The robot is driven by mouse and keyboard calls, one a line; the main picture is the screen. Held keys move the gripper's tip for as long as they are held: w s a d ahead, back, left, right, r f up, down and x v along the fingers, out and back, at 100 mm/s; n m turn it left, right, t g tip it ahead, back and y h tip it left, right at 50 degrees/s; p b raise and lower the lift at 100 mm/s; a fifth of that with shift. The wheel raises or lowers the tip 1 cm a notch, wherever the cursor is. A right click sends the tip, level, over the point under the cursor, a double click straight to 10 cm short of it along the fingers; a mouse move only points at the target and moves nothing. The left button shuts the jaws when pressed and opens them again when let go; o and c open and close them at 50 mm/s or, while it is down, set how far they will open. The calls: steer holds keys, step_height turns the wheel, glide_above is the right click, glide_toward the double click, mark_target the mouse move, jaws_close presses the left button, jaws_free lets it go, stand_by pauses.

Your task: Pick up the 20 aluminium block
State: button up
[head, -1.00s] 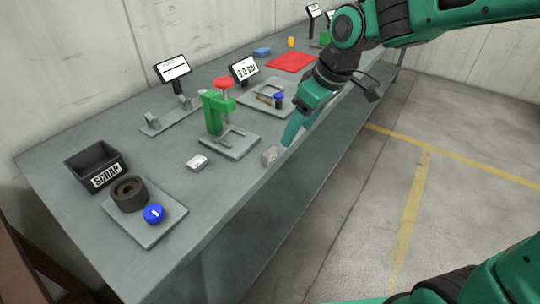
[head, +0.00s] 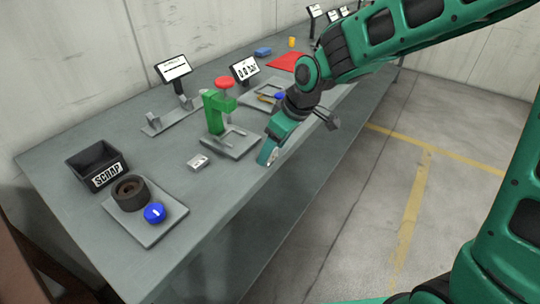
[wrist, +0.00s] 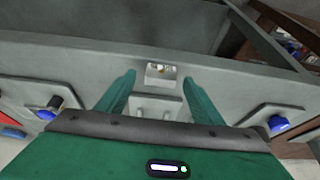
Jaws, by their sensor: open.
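A small light grey metal block (wrist: 161,75) with a pale, unreadable label stands near the bench's front edge. It shows in the wrist view between the two teal fingers of my gripper (wrist: 159,85). The fingers are open, with a gap on each side of the block. In the head view my gripper (head: 267,156) points down at the front edge and hides most of this block. A second small grey block (head: 198,162) lies on the bench left of my gripper. I cannot read which block is marked 20.
A green press with a red knob (head: 217,110) stands behind my gripper on a grey plate. A black scrap bin (head: 95,165) and a plate with a dark ring and blue knob (head: 154,213) are at left. A red mat (head: 285,62) lies farther back.

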steer(key=shift+w+a+f, duration=0.1)
steer(key=shift+a+f, duration=0.05)
steer(key=shift+f, duration=0.25)
steer(key=c, duration=1.3)
